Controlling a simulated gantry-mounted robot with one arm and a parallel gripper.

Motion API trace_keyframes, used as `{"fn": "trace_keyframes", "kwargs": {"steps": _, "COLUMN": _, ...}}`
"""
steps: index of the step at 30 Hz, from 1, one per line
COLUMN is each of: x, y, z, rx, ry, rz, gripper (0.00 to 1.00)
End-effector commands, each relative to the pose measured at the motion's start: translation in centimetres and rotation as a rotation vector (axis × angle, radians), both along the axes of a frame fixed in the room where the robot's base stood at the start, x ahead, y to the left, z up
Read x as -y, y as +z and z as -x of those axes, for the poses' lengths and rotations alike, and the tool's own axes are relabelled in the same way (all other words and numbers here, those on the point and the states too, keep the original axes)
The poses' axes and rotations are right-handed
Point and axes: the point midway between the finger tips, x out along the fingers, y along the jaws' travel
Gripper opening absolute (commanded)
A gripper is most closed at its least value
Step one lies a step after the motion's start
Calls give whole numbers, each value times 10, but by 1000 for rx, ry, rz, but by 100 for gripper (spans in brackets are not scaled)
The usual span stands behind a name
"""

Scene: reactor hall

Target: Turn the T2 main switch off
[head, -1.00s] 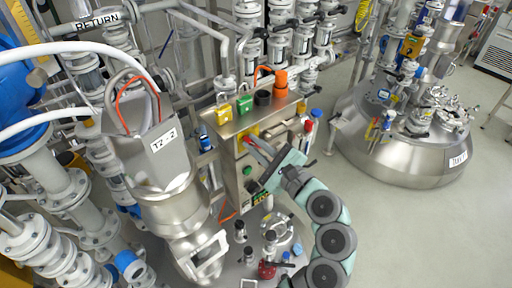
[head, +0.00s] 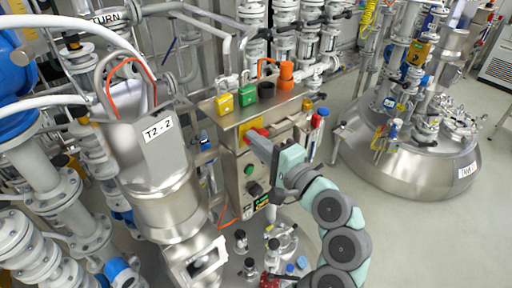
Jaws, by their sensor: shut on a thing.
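The T2 control box (head: 232,172) is a steel cabinet near the picture's middle. On the upper part of its front is a yellow plate (head: 246,126) with the red main switch (head: 256,134). My gripper (head: 258,141) is at the switch, coming from the right, and its jaws are shut on the red handle. The fingers hide most of the handle, so its exact angle cannot be told. A green button (head: 249,170) and a black knob (head: 255,189) sit lower on the same front, below my gripper.
A yellow padlock (head: 224,104), a green padlock (head: 247,96) and an orange item (head: 286,75) stand on the box's top. The steel vessel labelled T2-2 (head: 150,170) is close on the left. Valves (head: 240,240) stand below. Open floor (head: 430,240) lies to the right.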

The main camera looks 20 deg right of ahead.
Motion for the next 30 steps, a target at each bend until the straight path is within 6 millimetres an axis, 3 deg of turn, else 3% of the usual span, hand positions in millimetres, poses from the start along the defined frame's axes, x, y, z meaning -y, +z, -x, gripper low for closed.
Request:
{"fn": "trace_keyframes", "kwargs": {"steps": 20, "x": 1, "y": -2, "z": 0, "rx": 17, "ry": -2, "rz": 64, "gripper": 0}}
{"fn": "trace_keyframes", "kwargs": {"steps": 21, "x": 1, "y": -2, "z": 0, "rx": 17, "ry": -2, "rz": 64, "gripper": 13}}
{"fn": "trace_keyframes", "kwargs": {"steps": 30, "x": 0, "y": -2, "z": 0, "rx": 19, "ry": -1, "rz": 63, "gripper": 34}}
